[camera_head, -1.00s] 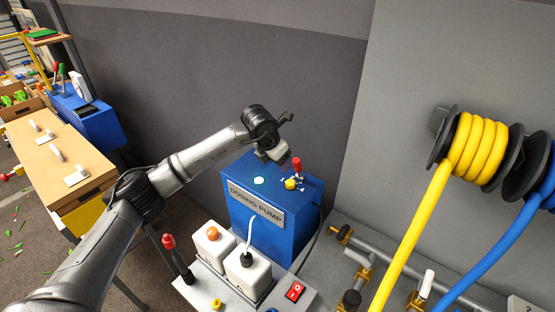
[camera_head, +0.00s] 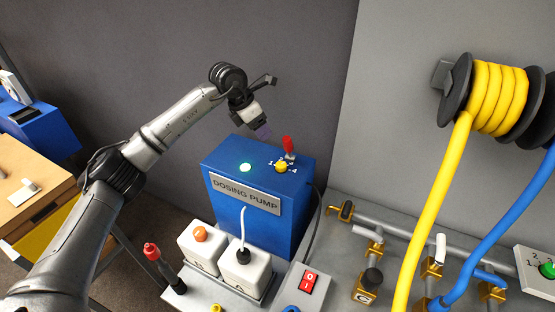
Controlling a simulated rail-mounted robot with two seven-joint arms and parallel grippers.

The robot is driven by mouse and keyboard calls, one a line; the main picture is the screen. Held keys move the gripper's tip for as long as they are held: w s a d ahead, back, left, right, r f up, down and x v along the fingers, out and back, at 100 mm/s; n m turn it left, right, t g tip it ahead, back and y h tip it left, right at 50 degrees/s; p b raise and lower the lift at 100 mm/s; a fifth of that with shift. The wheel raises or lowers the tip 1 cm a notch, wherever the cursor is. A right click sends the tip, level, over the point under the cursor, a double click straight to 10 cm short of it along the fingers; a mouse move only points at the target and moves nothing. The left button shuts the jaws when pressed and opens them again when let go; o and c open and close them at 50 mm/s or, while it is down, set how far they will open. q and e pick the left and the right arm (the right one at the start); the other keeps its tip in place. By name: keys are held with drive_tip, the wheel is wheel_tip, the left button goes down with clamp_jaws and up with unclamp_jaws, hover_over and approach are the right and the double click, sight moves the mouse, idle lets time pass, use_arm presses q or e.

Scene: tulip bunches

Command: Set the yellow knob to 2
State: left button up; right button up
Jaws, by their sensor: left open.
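The yellow knob (camera_head: 281,167) sits on top of the blue dosing pump box (camera_head: 232,220), with small white marks around it that are too small to read. My left gripper (camera_head: 264,132) is open and empty, above the back of the box. It is up and to the left of the knob and apart from it. A red-handled lever (camera_head: 288,146) stands just behind the knob. A lit pale green lamp (camera_head: 245,167) is on the box top, left of the knob. My right gripper is out of view.
White canisters (camera_head: 243,272) stand in front of the box, beside a red-topped lever (camera_head: 152,252). A red switch (camera_head: 309,281), brass-fitted pipes (camera_head: 368,288) and yellow (camera_head: 435,210) and blue (camera_head: 500,225) hoses lie to the right. A grey wall is behind.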

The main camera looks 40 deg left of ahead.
sight(280, 164)
use_arm(q)
drive_tip(key=w+d+f+m, duration=0.1)
drive_tip(key=f, duration=0.3)
drive_tip(key=w+d+f+m+b, duration=0.1)
drive_tip(key=d+f, duration=0.1)
drive_tip(key=f, duration=0.2)
drive_tip(key=w+d+f+m+b, duration=0.1)
drive_tip(key=f+m, duration=0.1)
drive_tip(key=f, duration=0.3)
drive_tip(key=shift+w+d+f+g, duration=0.1)
drive_tip(key=shift+w+d+g, duration=0.05)
drive_tip(key=shift+d+g, duration=0.25)
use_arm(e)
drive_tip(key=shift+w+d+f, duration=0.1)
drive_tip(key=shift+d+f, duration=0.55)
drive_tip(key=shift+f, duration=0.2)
